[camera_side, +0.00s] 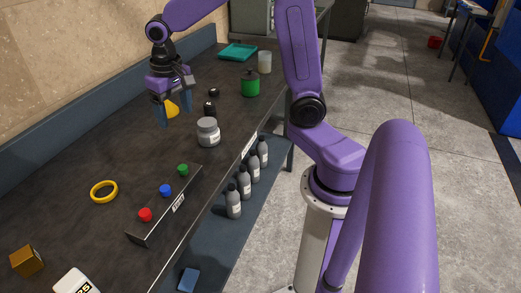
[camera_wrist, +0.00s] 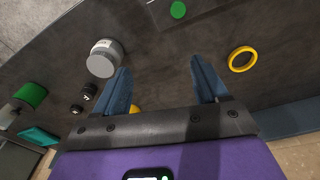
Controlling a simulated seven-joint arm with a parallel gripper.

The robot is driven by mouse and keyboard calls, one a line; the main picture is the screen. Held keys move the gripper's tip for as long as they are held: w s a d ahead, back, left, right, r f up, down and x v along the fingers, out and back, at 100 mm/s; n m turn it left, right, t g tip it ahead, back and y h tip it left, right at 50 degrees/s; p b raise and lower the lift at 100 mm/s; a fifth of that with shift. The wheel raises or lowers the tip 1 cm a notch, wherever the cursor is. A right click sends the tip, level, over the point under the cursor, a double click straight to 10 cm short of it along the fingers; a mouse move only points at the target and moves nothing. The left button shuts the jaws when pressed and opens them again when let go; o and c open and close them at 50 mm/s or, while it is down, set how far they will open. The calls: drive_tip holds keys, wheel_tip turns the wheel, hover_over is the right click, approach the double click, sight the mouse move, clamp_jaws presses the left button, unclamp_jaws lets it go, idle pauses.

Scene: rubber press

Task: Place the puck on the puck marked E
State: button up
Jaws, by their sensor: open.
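My gripper (camera_side: 173,117) is open above the dark bench at the upper left in the side view. In the wrist view its blue fingers (camera_wrist: 159,65) stand wide apart, with bare bench between the tips. Two small dark rounded objects, possibly the pucks, are to the right of my gripper: a nearer one (camera_side: 210,109) and a farther one (camera_side: 214,92). In the wrist view they show at the left (camera_wrist: 77,109) (camera_wrist: 89,90) with pale marks too small to read. A yellow object (camera_side: 172,108) shows between the fingers; in the wrist view it is mostly hidden (camera_wrist: 135,108).
A grey-lidded jar (camera_side: 208,132) stands right of my gripper. A green canister (camera_side: 250,83), white cup (camera_side: 265,62) and teal tray (camera_side: 238,52) are farther back. Nearer are a yellow ring (camera_side: 104,191) and a button box (camera_side: 165,205). The bench between ring and gripper is clear.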

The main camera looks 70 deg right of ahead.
drive_tip(key=s+a+f+n, duration=0.1)
drive_tip(key=s+a+n, duration=0.1)
drive_tip(key=s+n, duration=0.5)
drive_tip(key=s+a+f+n+y, duration=0.1)
drive_tip(key=s+a+n, duration=0.2)
drive_tip(key=s+n, duration=0.5)
drive_tip(key=s, duration=0.9)
drive_tip(key=shift+s+a+g, duration=0.15)
drive_tip(key=shift+s+g, duration=0.1)
drive_tip(key=shift+g, duration=0.05)
